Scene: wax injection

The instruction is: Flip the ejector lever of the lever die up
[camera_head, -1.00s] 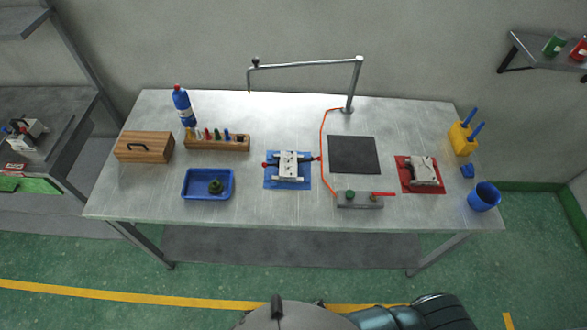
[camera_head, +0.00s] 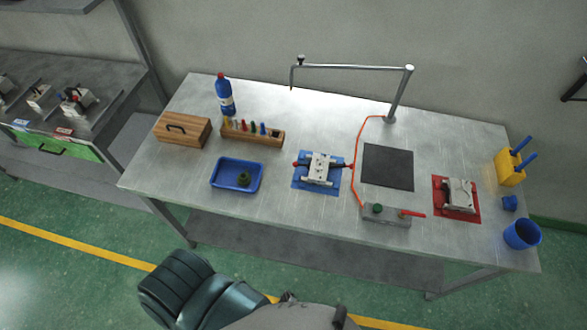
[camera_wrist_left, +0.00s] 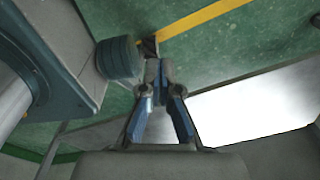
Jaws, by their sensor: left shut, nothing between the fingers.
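Which die is the lever die I cannot tell for certain. In the head view a metal die (camera_head: 320,168) with red-ended side levers lies on a blue mat (camera_head: 301,186) at mid-table. Another metal die (camera_head: 459,194) lies on a red mat (camera_head: 442,211) at the right. More small dies stand on the grey left bench, including one die with dark parts (camera_head: 77,102). Lever positions are too small to judge. My left gripper (camera_wrist_left: 160,68) shows only in the left wrist view, shut and empty above the green floor, away from the dies. My right gripper is not in view.
The metal table (camera_head: 280,215) also holds a blue tray (camera_head: 214,184), wooden box (camera_head: 182,131), blue bottle (camera_head: 225,96), tool rack (camera_head: 262,138), grey clamp block (camera_head: 385,217) and blue cup (camera_head: 522,234). A bent metal arm (camera_head: 355,68) rises behind.

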